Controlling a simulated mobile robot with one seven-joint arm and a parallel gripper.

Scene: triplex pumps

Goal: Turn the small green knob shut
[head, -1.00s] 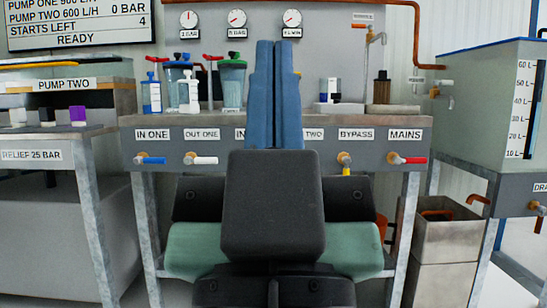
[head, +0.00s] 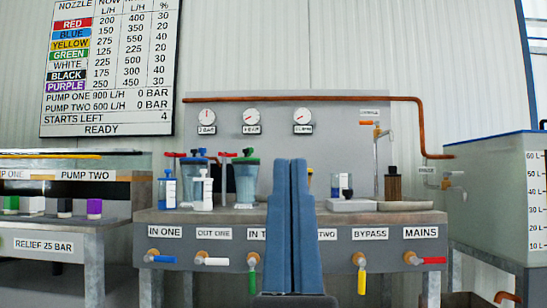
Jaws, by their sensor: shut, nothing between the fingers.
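A filter bowl with a green lid (head: 246,160) stands on the bench, left of my gripper. A small green knob (head: 248,151) sits on top of this lid; its setting is too small to read. A green-handled valve (head: 252,281) also hangs on the bench front under a partly hidden label, its handle pointing down. My gripper (head: 290,163) points up in the middle of the head view, its two blue fingers together and empty. It appears apart from the green parts. The fingers cover part of the bench and the label left of TWO.
Bottles and a blue-lidded filter (head: 194,162) stand left of the green lid. Front valves have blue (head: 162,259), white, yellow (head: 362,282) and red (head: 433,260) handles. A copper pipe (head: 310,98) runs above; a tank (head: 500,190) stands right.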

